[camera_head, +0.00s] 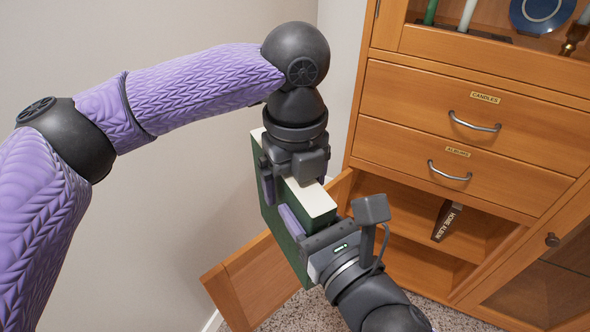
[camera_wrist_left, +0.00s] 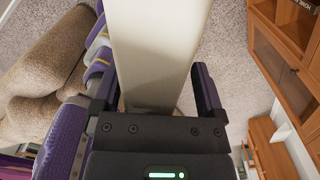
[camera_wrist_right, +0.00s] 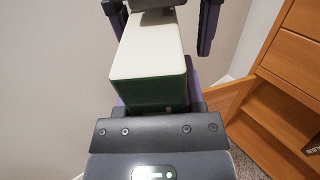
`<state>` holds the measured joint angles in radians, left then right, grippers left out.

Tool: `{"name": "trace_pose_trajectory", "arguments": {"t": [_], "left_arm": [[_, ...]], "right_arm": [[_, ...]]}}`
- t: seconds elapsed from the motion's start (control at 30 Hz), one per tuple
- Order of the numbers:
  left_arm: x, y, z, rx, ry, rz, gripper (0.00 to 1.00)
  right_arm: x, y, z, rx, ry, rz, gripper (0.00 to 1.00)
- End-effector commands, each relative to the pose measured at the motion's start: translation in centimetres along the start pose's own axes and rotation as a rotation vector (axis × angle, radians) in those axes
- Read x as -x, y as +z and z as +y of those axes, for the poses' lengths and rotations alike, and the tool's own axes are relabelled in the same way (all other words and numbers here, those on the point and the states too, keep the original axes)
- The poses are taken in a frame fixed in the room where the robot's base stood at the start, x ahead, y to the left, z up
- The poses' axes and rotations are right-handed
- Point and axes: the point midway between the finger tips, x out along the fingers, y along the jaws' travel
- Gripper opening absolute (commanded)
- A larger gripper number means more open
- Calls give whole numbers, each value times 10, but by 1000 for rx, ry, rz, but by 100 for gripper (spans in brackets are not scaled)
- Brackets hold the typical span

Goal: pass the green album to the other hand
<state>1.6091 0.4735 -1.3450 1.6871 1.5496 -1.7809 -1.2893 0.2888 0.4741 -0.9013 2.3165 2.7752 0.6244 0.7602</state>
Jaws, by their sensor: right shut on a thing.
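The green album (camera_head: 270,222), with a dark green cover and cream page edges, is held up in front of the open cabinet. My right gripper (camera_head: 308,212) is shut on its lower right part. My left gripper (camera_head: 292,180) comes down from above with its fingers on either side of the album. In the left wrist view the album (camera_wrist_left: 152,50) lies between the spread fingers, with a gap at the right finger. In the right wrist view the album (camera_wrist_right: 150,58) stands out from my right gripper, and the left gripper's spread fingers show at the top.
A wooden cabinet (camera_head: 480,145) with drawers labelled candles and albums stands at the right. Its lower door (camera_head: 250,282) hangs open below the album. A dark book (camera_head: 445,222) leans on the shelf inside. A bare wall is at the left.

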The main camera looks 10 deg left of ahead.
Motion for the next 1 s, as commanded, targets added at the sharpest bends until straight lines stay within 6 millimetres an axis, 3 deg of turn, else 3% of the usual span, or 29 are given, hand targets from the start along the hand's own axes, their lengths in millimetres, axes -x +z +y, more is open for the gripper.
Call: {"name": "trace_pose_trajectory", "arguments": {"t": [0.03, 0.07, 0.43, 1.0], "left_arm": [[0, 0, 0, 0, 0, 0, 83], [0, 0, 0, 0, 0, 0, 76], [1, 0, -1, -1, -4, 0, 0], [2, -2, -3, -5, -10, 0, 0]], "right_arm": [[0, 1, 0, 1, 1, -4, 0], [0, 1, 0, 1, 1, -4, 0], [0, 1, 2, -1, 6, -5, 0], [0, 2, 5, -8, 15, -7, 0]]}}
